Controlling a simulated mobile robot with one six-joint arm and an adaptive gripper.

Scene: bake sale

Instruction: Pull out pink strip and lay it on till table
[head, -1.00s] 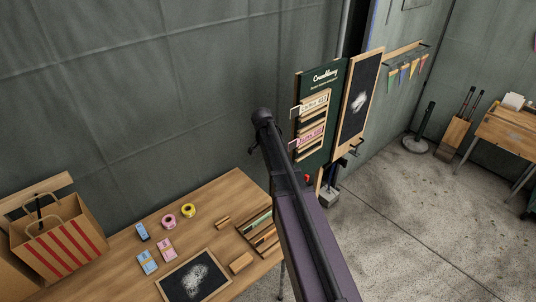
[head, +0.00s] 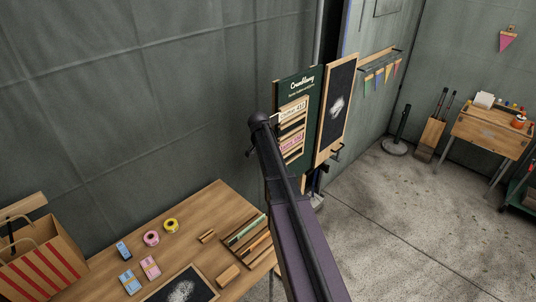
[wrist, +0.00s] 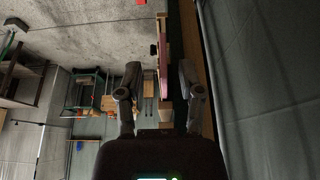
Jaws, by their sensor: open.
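The pink strip (head: 292,143) sits in a lower wooden slot of the green menu board (head: 312,100) in the head view, partly covered by my arm. A pale strip (head: 293,110) is in the slot above. In the wrist view, a thin pink edge (wrist: 163,45), likely the pink strip seen edge-on, runs along wood just ahead of my gripper (wrist: 160,85). My gripper is open, with one finger on each side of that line. I cannot tell whether it touches. I cannot tell which table is the till table.
A wooden table (head: 208,205) at lower left holds tape rolls, cards, a slotted rack and a small chalkboard. A striped bag (head: 40,262) is at far left. A tall chalkboard (head: 338,105) adjoins the menu board. A small desk (head: 487,135) stands right, across clear floor (head: 400,210).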

